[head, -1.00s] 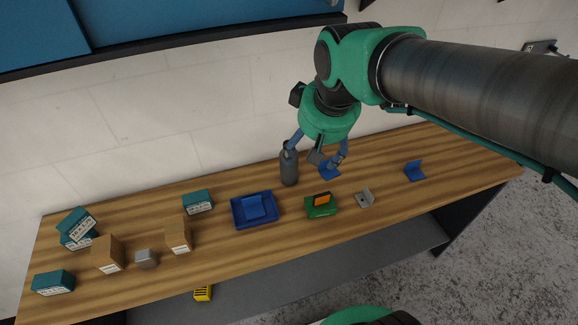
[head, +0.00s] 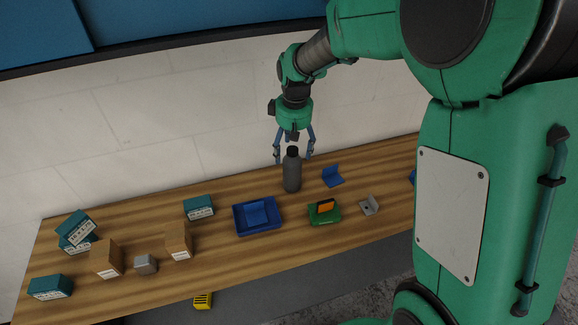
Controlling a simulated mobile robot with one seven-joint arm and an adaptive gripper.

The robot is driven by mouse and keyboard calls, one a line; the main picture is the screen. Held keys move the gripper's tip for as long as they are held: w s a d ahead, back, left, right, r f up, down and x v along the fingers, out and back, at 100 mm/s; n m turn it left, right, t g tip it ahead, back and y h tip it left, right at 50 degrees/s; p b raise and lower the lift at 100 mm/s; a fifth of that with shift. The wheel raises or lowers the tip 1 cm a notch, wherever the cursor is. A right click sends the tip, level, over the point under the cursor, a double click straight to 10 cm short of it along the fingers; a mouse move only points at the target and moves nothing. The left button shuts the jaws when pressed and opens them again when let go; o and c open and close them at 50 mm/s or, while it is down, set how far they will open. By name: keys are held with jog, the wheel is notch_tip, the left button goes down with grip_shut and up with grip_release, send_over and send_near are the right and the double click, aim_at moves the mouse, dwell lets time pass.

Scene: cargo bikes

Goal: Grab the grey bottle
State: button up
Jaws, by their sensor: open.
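The grey bottle (head: 292,173) stands upright on the wooden table, towards its back edge, with a dark cap on top. My gripper (head: 294,160) is open and points down, with one blue finger on each side of the bottle's upper part in the picture. From this angle I cannot tell whether the fingers are around the bottle or behind it, or whether they touch it.
A blue tray (head: 239,229) lies left of the bottle. A blue bracket (head: 333,181), a green box (head: 317,217) with an orange piece and a grey bracket (head: 369,206) are to the right. Teal boxes (head: 50,288) and brown boxes (head: 107,262) stand further left.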

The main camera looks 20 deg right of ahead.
aim_at(293, 158)
jog(key=shift+n+g, duration=0.5)
jog(key=shift+n, duration=0.2)
jog(key=w+f, duration=0.1)
jog(key=f, duration=0.1)
jog(key=d+f, duration=0.1)
jog(key=f, duration=0.1)
jog(key=w+f, duration=0.1)
jog(key=f, duration=0.2)
jog(key=shift+w+d, duration=0.2)
jog(key=shift+w, duration=0.15)
jog(key=shift+f, duration=0.1)
jog(key=shift+f, duration=1.2)
jog(key=shift+f, duration=0.1)
jog(key=shift+f+b, duration=0.75)
jog(key=shift+f, duration=1.65)
